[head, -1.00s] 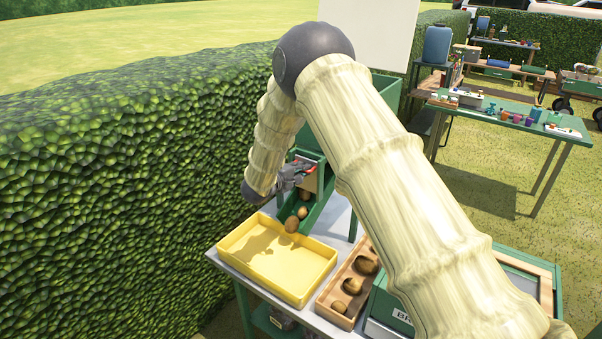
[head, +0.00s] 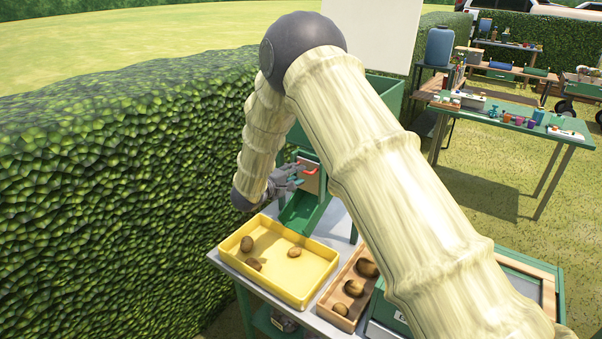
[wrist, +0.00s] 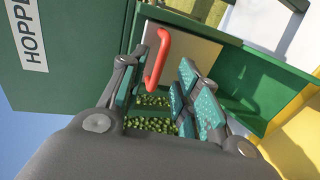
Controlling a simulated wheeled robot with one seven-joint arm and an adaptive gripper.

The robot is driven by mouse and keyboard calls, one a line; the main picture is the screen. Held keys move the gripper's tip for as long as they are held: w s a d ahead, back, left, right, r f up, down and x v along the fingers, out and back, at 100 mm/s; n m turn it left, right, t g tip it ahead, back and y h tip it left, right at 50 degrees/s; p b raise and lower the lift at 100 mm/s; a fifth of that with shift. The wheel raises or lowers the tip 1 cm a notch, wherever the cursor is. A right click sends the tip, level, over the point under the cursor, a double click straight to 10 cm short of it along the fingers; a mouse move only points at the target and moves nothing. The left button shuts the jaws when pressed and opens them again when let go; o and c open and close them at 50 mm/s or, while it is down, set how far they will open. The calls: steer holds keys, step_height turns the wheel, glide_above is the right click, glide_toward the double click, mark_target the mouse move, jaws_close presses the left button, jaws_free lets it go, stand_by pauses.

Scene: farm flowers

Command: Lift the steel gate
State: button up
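The steel gate (head: 310,183) is a pale plate with a red handle (head: 309,171) on the front of the green hopper (head: 386,92). In the wrist view, the gate plate (wrist: 192,47) and red handle (wrist: 157,62) are just beyond my fingers. My gripper (head: 296,178) is beside the gate on its left. In the wrist view my gripper (wrist: 160,85) is open, with the handle showing between the finger lines and no clear contact. The green chute (head: 301,213) below the gate looks empty. How high the gate sits is hard to tell.
A yellow tray (head: 316,285) with three potatoes (head: 246,243) stands below the chute. A wooden box (head: 334,310) with several potatoes is to its right. A tall hedge (head: 110,180) borders the left. A green table (head: 500,122) stands far right.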

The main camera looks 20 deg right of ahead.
steer(key=v, duration=0.7)
steer(key=shift+a, duration=0.15)
steer(key=shift+s, duration=0.15)
